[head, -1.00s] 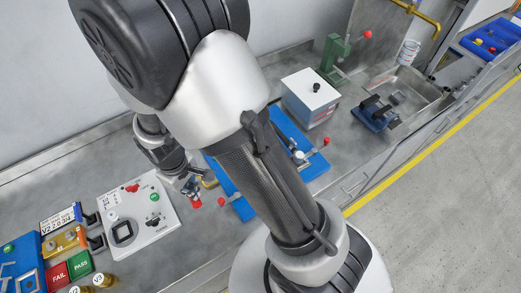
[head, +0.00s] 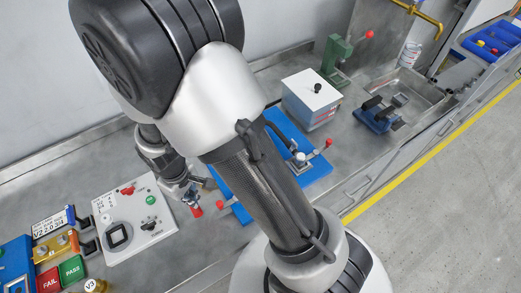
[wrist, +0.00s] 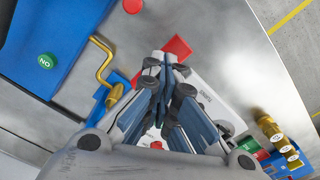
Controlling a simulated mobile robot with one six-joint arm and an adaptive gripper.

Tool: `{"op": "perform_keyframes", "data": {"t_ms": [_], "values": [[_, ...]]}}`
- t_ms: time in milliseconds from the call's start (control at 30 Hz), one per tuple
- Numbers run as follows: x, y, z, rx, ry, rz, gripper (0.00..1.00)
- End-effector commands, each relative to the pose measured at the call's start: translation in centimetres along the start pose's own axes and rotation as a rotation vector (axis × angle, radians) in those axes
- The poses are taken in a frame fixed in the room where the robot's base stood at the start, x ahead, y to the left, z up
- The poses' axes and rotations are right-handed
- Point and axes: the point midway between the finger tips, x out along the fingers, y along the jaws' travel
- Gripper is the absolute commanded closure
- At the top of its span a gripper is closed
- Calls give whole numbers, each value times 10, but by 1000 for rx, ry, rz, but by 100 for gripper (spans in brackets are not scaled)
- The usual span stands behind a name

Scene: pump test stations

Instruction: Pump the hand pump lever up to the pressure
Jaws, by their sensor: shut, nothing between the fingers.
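A red grip (head: 196,211) on a short dark part stands on the steel bench beside the blue plate; it appears to be the pump lever. My gripper (head: 204,184) is low over the bench just above and beside this grip, partly hidden behind my wrist. In the wrist view my gripper (wrist: 166,62) is shut with its fingertips together, and a red block-like end (wrist: 178,47), likely the same grip, shows just beyond the tips. I cannot tell whether they touch. No pressure reading is legible.
A white control panel (head: 109,204) with a green button lies left of my gripper. The blue plate (head: 312,177) with red-knobbed levers is to the right. A white box (head: 306,95), a green press (head: 332,62) and a sink (head: 421,98) stand farther right.

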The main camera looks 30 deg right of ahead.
Motion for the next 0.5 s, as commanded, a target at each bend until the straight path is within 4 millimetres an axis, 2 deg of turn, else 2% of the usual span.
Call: {"op": "perform_keyframes", "data": {"t_ms": [500], "values": [[-47, 0, 1, 0, -1, 0, 100]]}}
